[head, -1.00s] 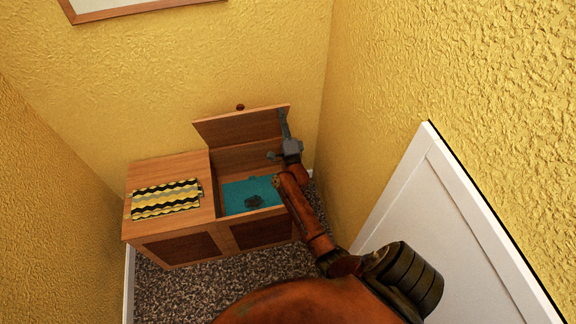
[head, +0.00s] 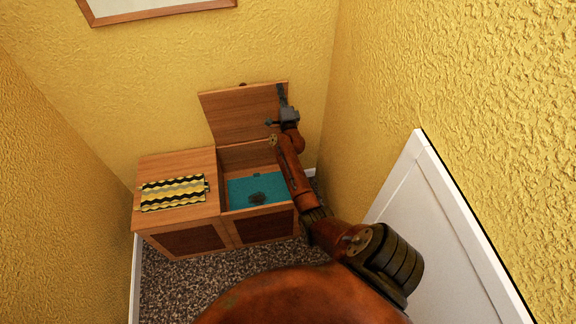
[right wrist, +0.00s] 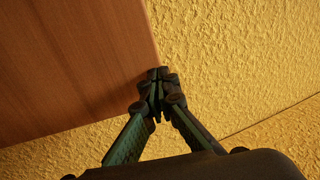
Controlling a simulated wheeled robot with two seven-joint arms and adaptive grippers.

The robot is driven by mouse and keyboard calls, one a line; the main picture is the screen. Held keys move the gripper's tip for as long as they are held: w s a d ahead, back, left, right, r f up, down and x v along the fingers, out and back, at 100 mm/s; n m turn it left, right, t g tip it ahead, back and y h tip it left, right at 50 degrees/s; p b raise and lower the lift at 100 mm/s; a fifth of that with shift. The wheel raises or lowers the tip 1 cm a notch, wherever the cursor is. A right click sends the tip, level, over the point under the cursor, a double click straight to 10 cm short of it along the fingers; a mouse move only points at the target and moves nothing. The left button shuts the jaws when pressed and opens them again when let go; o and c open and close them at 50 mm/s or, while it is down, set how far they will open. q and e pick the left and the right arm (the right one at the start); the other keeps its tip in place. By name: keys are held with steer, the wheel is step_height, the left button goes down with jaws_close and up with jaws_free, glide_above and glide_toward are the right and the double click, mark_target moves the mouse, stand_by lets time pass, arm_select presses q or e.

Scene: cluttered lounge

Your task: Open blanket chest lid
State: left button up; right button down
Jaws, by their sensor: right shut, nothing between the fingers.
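The wooden blanket chest (head: 185,232) stands against the back wall. The lid (head: 240,112) over its right half is raised steeply, with its inner face toward me and a small dark knob (head: 243,85) at its top edge. The open compartment shows a teal bottom (head: 268,186) with a dark mark or item on it. My right gripper (head: 283,92) is at the lid's right edge, near the top. In the right wrist view the fingers (right wrist: 158,80) are closed together beside the lid's corner (right wrist: 145,70); I cannot tell whether they touch it. My left gripper is out of view.
A folded zigzag-patterned cloth (head: 174,193) in yellow, black and grey lies on the chest's closed left half. Yellow walls stand close on both sides. A white door panel (head: 430,230) is at the right. Speckled carpet (head: 200,275) covers the floor in front.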

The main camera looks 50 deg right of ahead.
steer(key=shift+w+d+r, duration=0.1)
steer(key=shift+d+r, duration=0.05)
steer(key=shift+d, duration=0.05)
steer(key=shift+a, duration=0.1)
steer(key=r+p+v, duration=0.1)
steer(key=p+v, duration=0.3)
steer(key=v, duration=1)
steer(key=shift+r, duration=0.2)
